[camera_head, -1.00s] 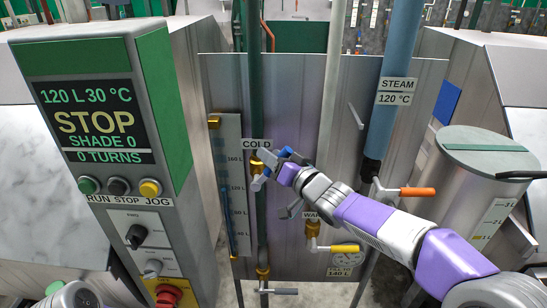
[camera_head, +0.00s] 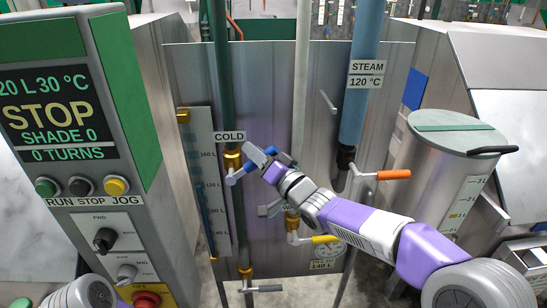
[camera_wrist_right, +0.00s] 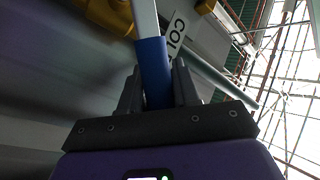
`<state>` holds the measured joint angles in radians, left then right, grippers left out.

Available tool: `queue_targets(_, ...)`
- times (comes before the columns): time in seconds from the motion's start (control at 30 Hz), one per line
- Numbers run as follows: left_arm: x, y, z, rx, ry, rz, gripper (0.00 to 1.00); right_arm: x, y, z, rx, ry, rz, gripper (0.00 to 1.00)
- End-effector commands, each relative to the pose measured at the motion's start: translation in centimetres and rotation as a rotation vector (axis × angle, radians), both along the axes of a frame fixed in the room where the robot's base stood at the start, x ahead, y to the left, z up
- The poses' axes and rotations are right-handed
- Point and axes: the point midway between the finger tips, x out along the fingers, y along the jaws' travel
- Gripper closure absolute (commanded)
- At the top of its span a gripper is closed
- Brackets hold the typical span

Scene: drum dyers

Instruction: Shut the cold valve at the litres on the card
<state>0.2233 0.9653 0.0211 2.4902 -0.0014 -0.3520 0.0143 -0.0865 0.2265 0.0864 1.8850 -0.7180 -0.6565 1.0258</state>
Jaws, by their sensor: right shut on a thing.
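The cold valve (camera_head: 233,160) is brass, on the dark green pipe under the COLD label. My right gripper (camera_head: 258,160) is at this valve. In the right wrist view, its fingers (camera_wrist_right: 158,88) are shut on the blue grip of the valve's lever (camera_wrist_right: 152,62); the brass body is above. The card (camera_head: 322,265) at the lower middle reads 140 L, with FILL TO legible earlier. The level gauge (camera_head: 200,140) left of the valve holds a blue column; its exact top is hard to read. The display (camera_head: 58,112) reads STOP and 30 °C, its litres cut to "20 L". My left gripper is out of view.
A yellow-handled warm valve (camera_head: 324,239) and an orange steam lever (camera_head: 393,175) are near my right arm. A lidded steel drum (camera_head: 452,175) stands right. The control box (camera_head: 85,200) with buttons and a red stop knob (camera_head: 146,299) stands left.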

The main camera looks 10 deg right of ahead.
Motion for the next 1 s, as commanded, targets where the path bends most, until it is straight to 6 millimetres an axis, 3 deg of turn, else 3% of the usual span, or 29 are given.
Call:
queue_targets(0.1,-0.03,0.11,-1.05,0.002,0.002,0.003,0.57,0.1,-0.41,-0.66,0.038,-0.002,-0.004,1.0)
queue_targets(0.47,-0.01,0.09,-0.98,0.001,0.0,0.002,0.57,0.01,-0.7,-0.46,0.052,-0.004,-0.007,1.0)
queue_targets(0.5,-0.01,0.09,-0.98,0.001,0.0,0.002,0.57,0.01,-0.7,-0.46,0.052,-0.004,-0.007,0.66)
queue_targets(0.6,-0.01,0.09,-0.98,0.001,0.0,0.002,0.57,0.01,-0.72,-0.46,0.052,-0.004,-0.007,0.51)
queue_targets(1.0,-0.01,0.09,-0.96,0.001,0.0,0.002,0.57,-0.58,-1.15,-0.55,0.052,-0.005,-0.009,0.48)
